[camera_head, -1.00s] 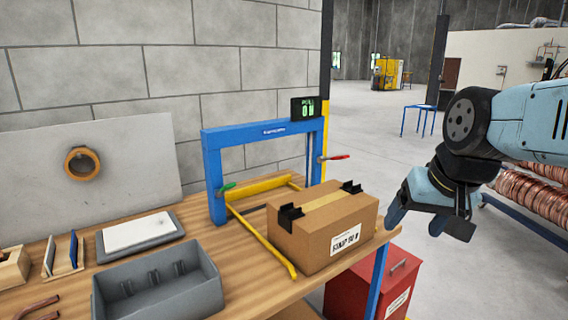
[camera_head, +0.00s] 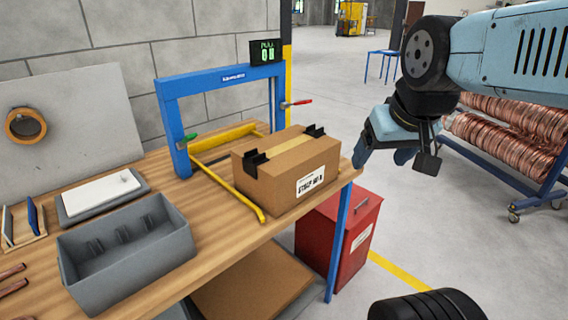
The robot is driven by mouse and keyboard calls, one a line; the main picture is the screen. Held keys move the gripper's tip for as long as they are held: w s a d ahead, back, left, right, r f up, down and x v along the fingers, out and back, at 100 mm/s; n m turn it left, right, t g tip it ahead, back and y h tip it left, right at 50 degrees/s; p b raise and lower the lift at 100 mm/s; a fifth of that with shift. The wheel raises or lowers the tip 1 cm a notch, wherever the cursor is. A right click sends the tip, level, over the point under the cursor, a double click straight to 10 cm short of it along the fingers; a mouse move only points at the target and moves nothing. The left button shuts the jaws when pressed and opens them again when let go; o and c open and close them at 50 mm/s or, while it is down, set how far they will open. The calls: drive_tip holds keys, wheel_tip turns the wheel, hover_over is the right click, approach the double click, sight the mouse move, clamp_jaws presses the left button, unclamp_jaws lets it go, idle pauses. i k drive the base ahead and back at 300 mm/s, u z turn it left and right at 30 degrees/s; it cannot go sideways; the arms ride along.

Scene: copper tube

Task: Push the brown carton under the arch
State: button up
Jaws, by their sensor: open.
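The brown carton (camera_head: 288,172) stands upright on the wooden bench near its right edge. It has a tape strip on top, black clips and a white label. The blue arch (camera_head: 222,82) stands behind and left of it, with a black display on top. The carton is in front of the arch opening, beside a yellow rail (camera_head: 232,189). My gripper (camera_head: 395,157) is open and empty, to the right of the carton beyond the bench edge, apart from it. Its fingers are partly hidden by the wrist.
A grey bin (camera_head: 128,250), a tray with a white slab (camera_head: 100,192) and a tape roll (camera_head: 25,125) on a board are at the left. A red cabinet (camera_head: 335,235) is under the bench's right end. A copper coil rack (camera_head: 520,130) stands at the right.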

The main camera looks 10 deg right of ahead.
sight(300, 164)
drive_tip(key=k, duration=1.3)
drive_tip(key=u, duration=0.3)
drive_tip(key=i, duration=0.8)
drive_tip(key=u, duration=0.25)
